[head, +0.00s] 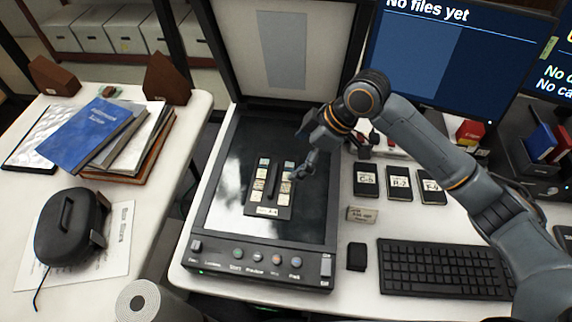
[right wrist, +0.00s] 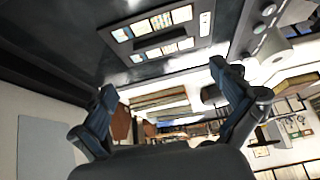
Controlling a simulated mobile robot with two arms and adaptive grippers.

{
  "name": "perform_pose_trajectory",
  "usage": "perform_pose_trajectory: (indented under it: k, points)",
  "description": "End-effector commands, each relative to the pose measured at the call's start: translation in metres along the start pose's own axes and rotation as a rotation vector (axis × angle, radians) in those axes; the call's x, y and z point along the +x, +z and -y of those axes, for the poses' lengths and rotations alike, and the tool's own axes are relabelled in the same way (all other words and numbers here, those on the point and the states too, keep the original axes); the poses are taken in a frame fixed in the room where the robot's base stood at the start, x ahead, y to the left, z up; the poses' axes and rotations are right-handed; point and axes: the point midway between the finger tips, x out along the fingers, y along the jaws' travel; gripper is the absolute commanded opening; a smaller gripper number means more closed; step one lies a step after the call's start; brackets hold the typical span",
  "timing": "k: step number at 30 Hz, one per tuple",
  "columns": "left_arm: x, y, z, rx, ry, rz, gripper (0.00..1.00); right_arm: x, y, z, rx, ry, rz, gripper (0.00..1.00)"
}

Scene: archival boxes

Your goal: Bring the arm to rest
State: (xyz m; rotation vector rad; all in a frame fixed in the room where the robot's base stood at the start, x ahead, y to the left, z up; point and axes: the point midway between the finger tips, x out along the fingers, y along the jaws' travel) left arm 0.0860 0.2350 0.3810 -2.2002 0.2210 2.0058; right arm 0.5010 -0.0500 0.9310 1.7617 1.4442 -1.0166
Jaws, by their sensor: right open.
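My right arm reaches in from the right in the head view. Its gripper (head: 302,155) is open and empty, over the flatbed scanner (head: 215,205). A black slide holder (head: 268,210) with a raised middle bar and two rows of small slides lies on the scanner glass. The gripper is close to its upper right end in the picture; I cannot tell the exact height. In the right wrist view the two fingers of the gripper (right wrist: 165,90) are spread wide with nothing between them, and the slide holder (right wrist: 150,35) shows beyond them. My left gripper is not in view.
The scanner lid (head: 285,50) stands open behind the glass. Small labelled black boxes (head: 399,183), a keyboard (head: 440,268) and a monitor (head: 455,60) are to the right. A blue book (head: 90,135) on a stack and a black case (head: 68,228) are on the left table.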

Motion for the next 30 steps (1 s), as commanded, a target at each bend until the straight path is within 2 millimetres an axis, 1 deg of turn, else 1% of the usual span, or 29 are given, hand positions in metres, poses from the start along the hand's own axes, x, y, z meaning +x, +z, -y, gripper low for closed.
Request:
perform_pose_trajectory:
  k: [1,3,6,22,25,30]
  points:
    - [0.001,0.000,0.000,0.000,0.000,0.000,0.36,-0.006,0.000,0.000,0.000,0.000,0.001,1.00]
    - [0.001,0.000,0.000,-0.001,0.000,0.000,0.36,-0.013,0.000,0.000,0.001,0.001,0.000,1.00]
    - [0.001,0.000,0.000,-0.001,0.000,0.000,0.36,-0.018,0.000,0.000,0.000,0.000,0.000,1.00]
    - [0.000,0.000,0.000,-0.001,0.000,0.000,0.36,-0.020,0.000,0.000,0.000,-0.001,0.000,1.00]
    - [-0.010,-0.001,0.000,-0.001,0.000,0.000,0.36,-0.028,-0.005,0.000,0.000,-0.001,0.000,1.00]
    - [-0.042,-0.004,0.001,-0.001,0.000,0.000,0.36,-0.057,-0.022,0.000,0.000,-0.001,0.000,1.00]
